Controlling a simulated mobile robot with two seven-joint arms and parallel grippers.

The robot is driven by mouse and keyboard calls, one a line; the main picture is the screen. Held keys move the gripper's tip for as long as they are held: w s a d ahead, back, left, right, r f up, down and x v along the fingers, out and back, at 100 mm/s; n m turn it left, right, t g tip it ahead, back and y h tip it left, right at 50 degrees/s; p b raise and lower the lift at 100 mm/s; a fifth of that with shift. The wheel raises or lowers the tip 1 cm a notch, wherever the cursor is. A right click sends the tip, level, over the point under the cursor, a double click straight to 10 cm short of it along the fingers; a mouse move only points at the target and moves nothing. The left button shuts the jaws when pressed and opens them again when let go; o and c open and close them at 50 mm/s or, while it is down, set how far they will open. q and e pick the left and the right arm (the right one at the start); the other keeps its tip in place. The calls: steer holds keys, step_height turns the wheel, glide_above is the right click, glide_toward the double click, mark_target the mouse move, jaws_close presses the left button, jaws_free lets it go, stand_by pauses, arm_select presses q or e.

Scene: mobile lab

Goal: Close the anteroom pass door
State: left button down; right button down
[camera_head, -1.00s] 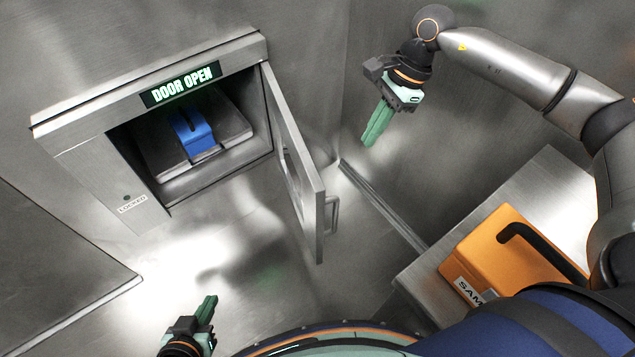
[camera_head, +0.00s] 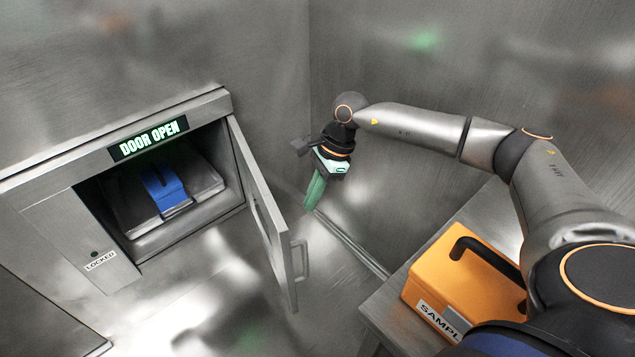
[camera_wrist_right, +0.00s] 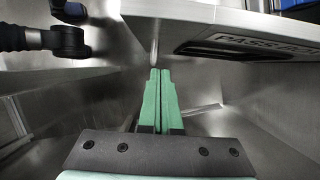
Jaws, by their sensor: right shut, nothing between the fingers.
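The pass door (camera_head: 289,262) stands open, swung out from the right side of the pass opening, with a bar handle (camera_head: 303,261) on its outer side. The sign (camera_head: 148,138) above the opening reads DOOR OPEN. My right gripper (camera_head: 312,200) is shut and empty, pointing down just right of the door in the head view. In the right wrist view its green fingers (camera_wrist_right: 158,78) are together, below and left of the door (camera_wrist_right: 180,18), which shows PASS lettering. I see no clear contact between them. My left gripper is not in view.
A LOCKED label (camera_head: 100,261) is left of the opening. An orange sample box (camera_head: 465,285) stands on a metal bench (camera_head: 385,310) at right. Walls rise close behind my right arm.

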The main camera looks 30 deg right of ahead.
mark_target(271, 213)
steer(key=a, duration=0.1)
steer(key=a+f, duration=0.1)
steer(key=a, duration=0.1)
steer(key=a+f, duration=0.1)
steer(key=shift+w+a+f, duration=0.1)
steer(key=shift+w+a, duration=0.25)
steer(key=shift+a, duration=0.05)
steer(key=shift+a, duration=0.15)
